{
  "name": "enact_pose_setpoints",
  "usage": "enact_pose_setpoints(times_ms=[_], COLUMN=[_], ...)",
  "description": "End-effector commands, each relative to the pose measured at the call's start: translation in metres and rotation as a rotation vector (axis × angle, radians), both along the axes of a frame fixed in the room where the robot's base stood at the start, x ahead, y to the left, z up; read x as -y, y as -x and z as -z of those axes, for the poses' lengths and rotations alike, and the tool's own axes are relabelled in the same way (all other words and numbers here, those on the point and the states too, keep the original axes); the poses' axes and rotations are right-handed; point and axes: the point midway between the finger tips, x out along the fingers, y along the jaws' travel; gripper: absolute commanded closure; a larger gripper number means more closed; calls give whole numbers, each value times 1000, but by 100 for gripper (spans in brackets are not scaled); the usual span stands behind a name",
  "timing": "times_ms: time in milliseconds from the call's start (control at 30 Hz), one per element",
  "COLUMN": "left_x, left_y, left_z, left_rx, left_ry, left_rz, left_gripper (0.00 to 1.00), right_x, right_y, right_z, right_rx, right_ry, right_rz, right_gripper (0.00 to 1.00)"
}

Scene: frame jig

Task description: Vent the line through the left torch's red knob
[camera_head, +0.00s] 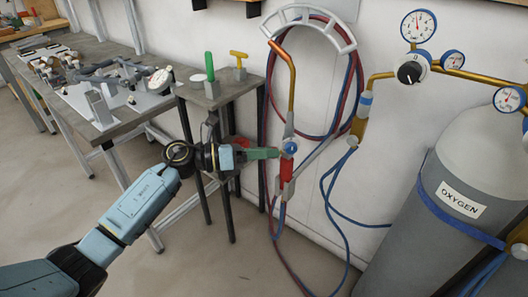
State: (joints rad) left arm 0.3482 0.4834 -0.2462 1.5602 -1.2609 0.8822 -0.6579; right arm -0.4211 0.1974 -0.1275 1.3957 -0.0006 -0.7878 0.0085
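The left torch (291,90) hangs upright against the wall, with a brass neck, a blue knob (291,147) and a red section (286,172) below it. I cannot tell whether that red section is the red knob or part of the handle. My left gripper (268,153) reaches in from the left, its green-tipped end close beside the torch at the blue knob's height. I cannot tell whether it touches the torch, or whether its fingers are open or shut. A second torch-like brass fitting (358,125) hangs to the right. My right gripper is not seen.
Red and blue hoses (333,185) loop from a wall hanger (310,16) and trail to the floor. A grey oxygen cylinder (440,190) with gauges (418,26) stands right. A small stand (230,87) and a workbench (130,118) are left. Open floor lies in front.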

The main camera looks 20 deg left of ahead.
Motion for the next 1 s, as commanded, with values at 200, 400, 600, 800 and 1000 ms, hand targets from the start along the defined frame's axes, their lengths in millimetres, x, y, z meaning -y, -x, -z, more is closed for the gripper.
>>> enact_pose_setpoints(times_ms=[200, 400, 600, 800, 1000], left_x=[0, -8, -42, -81, -108], left_y=[0, 4, 23, 45, 59], left_z=[0, 1, -1, -3, -4], left_rx=[0, -1, -3, -3, -2], left_ry=[0, -2, -3, -3, -1], left_rz=[0, -1, -3, -1, -1], left_gripper=[55, 55, 55, 55, 55], right_x=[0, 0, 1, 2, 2], right_y=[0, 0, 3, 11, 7], right_z=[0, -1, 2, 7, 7], right_rx=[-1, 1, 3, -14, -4], right_ry=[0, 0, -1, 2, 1], right_rz=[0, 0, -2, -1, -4], right_gripper=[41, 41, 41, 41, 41])
